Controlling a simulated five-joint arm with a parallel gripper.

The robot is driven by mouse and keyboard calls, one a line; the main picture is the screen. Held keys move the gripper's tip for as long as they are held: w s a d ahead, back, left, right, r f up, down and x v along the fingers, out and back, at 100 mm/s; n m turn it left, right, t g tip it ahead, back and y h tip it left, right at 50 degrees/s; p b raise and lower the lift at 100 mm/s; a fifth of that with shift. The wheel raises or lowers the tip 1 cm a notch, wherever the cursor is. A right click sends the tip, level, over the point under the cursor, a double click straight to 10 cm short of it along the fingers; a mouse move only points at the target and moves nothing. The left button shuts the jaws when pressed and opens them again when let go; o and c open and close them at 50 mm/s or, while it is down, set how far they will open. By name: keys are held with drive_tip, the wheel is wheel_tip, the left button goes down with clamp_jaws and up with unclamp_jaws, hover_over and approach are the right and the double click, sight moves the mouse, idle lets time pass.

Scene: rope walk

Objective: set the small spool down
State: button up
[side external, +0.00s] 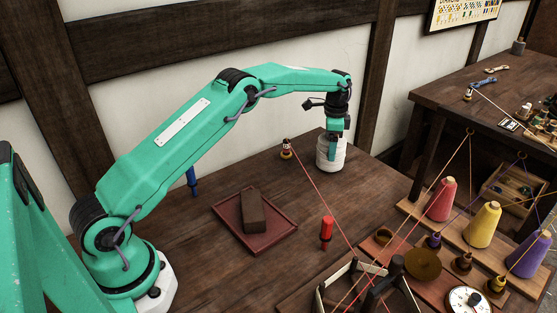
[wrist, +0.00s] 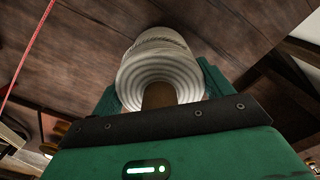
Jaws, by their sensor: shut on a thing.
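A white ribbed spool (side external: 331,154) is at the far side of the table, under the end of my arm. In the wrist view the spool (wrist: 155,60) shows its ringed end and a brown core. My gripper (side external: 336,146) is shut on the spool, with a teal finger on either side of it. The spool looks upright, with its base at or close to the tabletop. I cannot tell whether it touches the wood.
A dark red tray (side external: 283,218) holding a brown block (side external: 253,211) lies left of the spool. A red-handled tool (side external: 326,231) stands in front. A thin red line runs from a small post (side external: 286,149). Coloured cones (side external: 483,225) stand at right.

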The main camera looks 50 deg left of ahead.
drive_tip(key=shift+f, duration=0.35)
drive_tip(key=shift+f, duration=0.15)
drive_tip(key=o, duration=1.2)
drive_tip(key=shift+c, duration=0.2)
wheel_tip(320, 180, up, 12)
drive_tip(key=shift+f, duration=0.25)
drive_tip(key=shift+r, duration=0.4)
drive_tip(key=shift+r, duration=0.1)
